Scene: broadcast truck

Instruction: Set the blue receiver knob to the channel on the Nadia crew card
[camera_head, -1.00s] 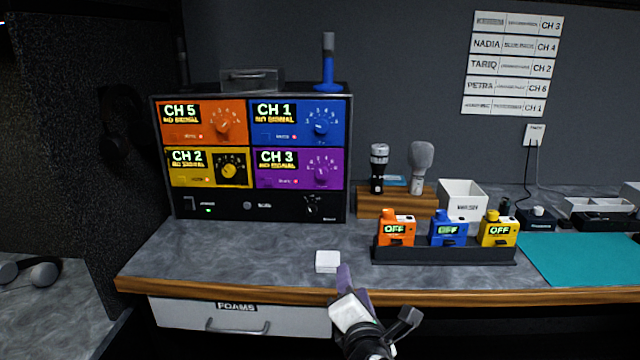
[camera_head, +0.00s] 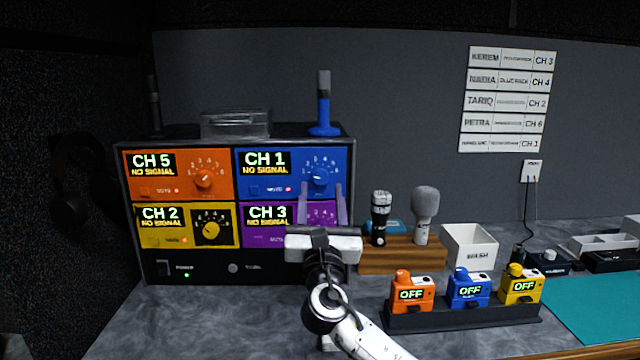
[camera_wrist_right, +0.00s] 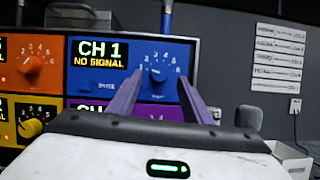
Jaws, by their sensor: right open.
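The blue receiver (camera_head: 291,174) is the upper right panel of the rack, and its display reads CH 1, NO SIGNAL. Its blue knob (camera_head: 320,178) has a numbered dial; it also shows in the right wrist view (camera_wrist_right: 157,72). The Nadia crew card (camera_head: 510,81) on the back wall reads CH 4. My right gripper (camera_head: 325,192) is open and empty in front of the rack, its fingers pointing at the blue panel. In the wrist view the fingertips (camera_wrist_right: 157,84) appear on either side of the knob; I cannot tell how far from it they are. My left gripper is not in view.
The orange receiver (camera_head: 178,174) reads CH 5, yellow (camera_head: 187,225) CH 2 and purple (camera_head: 266,226) CH 3. Microphones on a wooden stand (camera_head: 400,256), a white bin (camera_head: 471,245) and a tray of transmitters (camera_head: 465,318) reading OFF stand to the right.

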